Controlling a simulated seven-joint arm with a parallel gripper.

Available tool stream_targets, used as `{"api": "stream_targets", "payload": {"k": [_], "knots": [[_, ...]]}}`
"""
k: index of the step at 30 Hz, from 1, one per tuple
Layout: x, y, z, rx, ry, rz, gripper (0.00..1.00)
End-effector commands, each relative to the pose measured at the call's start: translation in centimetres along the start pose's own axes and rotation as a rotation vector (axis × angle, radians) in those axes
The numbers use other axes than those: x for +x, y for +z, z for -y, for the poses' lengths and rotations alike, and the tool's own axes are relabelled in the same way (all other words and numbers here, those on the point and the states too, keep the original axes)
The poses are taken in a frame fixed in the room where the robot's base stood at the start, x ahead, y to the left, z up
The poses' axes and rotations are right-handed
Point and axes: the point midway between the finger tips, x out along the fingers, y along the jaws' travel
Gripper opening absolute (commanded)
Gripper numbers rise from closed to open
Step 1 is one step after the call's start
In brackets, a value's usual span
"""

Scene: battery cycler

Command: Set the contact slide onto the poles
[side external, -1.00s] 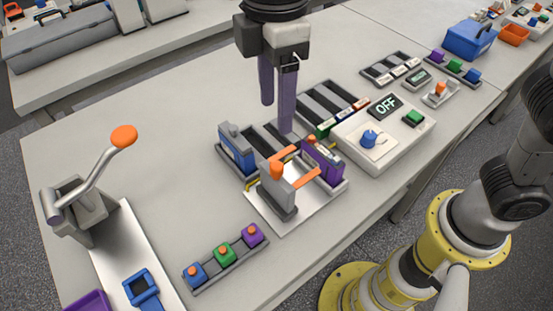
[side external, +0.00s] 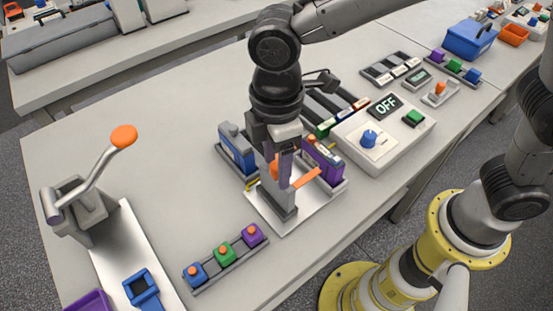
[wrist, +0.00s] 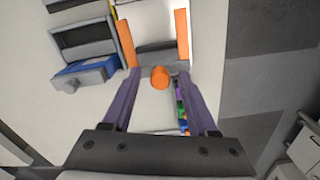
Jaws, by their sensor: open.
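The contact slide (side external: 278,202) is a grey block with an orange knob and two orange arms. It stands on a white plate (side external: 302,208) in front of the cell bay. The wrist view shows its orange knob (wrist: 160,77) between the fingertips, with orange bars (wrist: 183,35) beyond. My gripper (side external: 277,178) is open, its purple fingers down on either side of the knob; contact cannot be told. The blue cell (side external: 237,152) sits in the bay's left side and the purple cell (side external: 322,159) in its right side. The poles are hard to make out behind my gripper.
The control box (side external: 385,130) reading OFF stands right of the bay. A rack with blue, green and purple blocks (side external: 225,254) lies in front. A lever press (side external: 80,205) with an orange knob is at left. The table's left middle is clear.

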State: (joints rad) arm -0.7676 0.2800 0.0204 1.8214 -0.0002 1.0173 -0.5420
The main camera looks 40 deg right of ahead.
Motion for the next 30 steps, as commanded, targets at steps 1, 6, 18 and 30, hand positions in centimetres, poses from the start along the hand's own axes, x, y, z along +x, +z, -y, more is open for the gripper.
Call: {"api": "stream_targets", "payload": {"k": [1, 6, 18, 30], "knots": [[0.06, 0.01, 0.00, 0.000, 0.000, 0.000, 0.59], [0.03, 0.00, 0.00, 0.000, 0.000, 0.000, 0.59], [-0.02, -0.01, -0.01, 0.000, 0.000, -0.001, 0.00], [-0.05, -0.01, -0.02, 0.000, 0.001, -0.001, 0.00]]}}
